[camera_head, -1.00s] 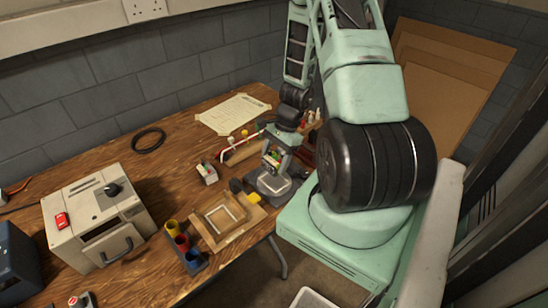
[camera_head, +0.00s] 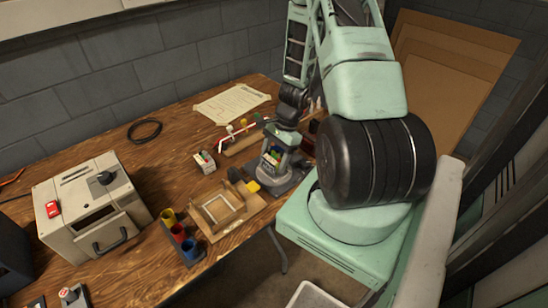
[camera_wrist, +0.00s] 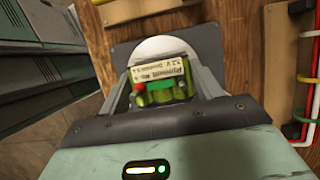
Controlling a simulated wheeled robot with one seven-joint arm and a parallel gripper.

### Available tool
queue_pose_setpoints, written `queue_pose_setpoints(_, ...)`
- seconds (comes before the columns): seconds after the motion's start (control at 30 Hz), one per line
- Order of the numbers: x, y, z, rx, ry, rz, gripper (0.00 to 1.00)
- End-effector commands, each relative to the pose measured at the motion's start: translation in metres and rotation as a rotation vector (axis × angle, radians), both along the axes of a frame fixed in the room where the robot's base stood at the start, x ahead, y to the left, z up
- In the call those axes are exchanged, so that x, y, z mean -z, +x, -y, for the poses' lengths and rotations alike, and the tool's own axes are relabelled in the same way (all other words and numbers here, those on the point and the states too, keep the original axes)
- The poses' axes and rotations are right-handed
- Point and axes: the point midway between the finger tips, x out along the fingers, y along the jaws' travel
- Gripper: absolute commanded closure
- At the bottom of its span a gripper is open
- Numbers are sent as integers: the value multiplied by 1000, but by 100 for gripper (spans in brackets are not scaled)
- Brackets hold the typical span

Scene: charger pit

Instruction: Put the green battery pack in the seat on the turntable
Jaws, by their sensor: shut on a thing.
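The green battery pack (camera_wrist: 160,92), with green cells and a white printed label, is between the fingers of my gripper (camera_wrist: 165,85). It shows small in the head view (camera_head: 271,156). My gripper (camera_head: 272,160) is shut on it, low over a dark grey plate (camera_head: 289,186) at the table's right side. In the wrist view a pale round disc (camera_wrist: 165,47), which looks like the turntable, lies on that plate behind the pack. The seat is hidden by the pack and gripper. I cannot tell whether the pack touches the disc.
A wooden frame fixture (camera_head: 222,211) stands close left of the plate, with red, yellow and blue cups (camera_head: 179,233) beside it. A small white box (camera_head: 204,162) and a wooden rack (camera_head: 243,143) are behind. A beige machine (camera_head: 92,207) stands at left.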

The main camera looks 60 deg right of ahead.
Motion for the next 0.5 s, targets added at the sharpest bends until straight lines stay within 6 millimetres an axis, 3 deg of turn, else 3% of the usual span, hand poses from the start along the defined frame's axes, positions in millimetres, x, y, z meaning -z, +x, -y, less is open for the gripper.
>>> queue_pose_setpoints(0.5,8,0,0,0,0,0,71)
